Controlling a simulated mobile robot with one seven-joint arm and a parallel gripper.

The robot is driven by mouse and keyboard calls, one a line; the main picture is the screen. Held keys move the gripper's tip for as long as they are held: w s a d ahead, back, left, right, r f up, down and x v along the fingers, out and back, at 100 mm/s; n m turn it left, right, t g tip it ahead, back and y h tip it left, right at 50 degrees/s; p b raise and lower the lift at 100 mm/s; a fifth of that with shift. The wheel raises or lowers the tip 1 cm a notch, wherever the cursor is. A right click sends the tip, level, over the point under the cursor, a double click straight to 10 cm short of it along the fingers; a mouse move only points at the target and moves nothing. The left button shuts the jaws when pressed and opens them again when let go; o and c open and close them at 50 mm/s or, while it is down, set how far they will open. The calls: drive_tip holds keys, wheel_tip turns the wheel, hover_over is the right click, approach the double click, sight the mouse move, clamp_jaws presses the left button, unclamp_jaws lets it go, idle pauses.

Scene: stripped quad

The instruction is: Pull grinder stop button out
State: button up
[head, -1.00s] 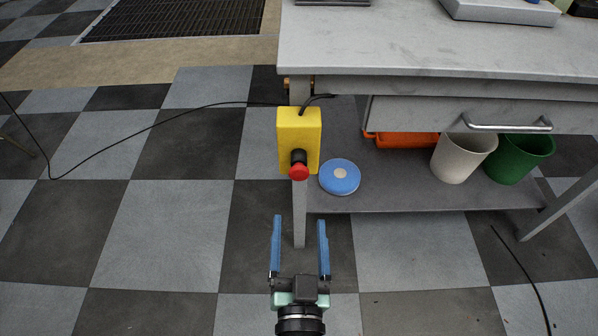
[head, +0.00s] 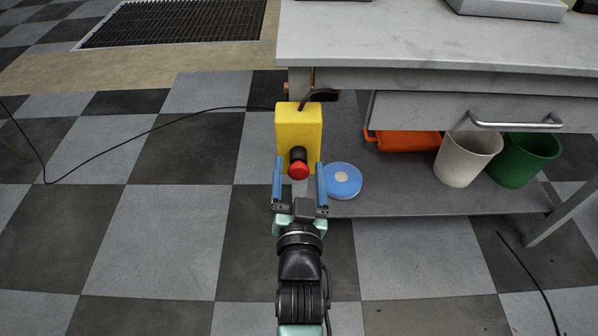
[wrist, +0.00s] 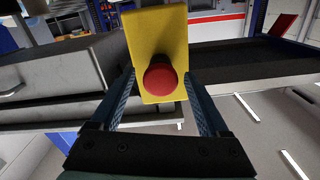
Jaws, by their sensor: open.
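The grinder stop button is a red mushroom knob (head: 298,171) on a black collar, on the front of a yellow box (head: 299,124) fixed at the table's left leg. My gripper (head: 298,164) is open, its two blue fingers pointing at the box, one on each side of the red knob in the head view. In the wrist view the red knob (wrist: 160,77) sits in front of the yellow box (wrist: 157,42), between the two fingers (wrist: 162,82). I see gaps between knob and fingers. Whether the fingertips reach the box I cannot tell.
A grey table (head: 420,45) with a drawer handle (head: 515,124) stands right of the box. On its lower shelf are a blue disc (head: 342,181), an orange bin (head: 405,141), a white bucket (head: 466,160) and a green bucket (head: 524,161). A black cable (head: 150,127) runs left across the floor.

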clamp_jaws()
idle(0.4)
idle(1.0)
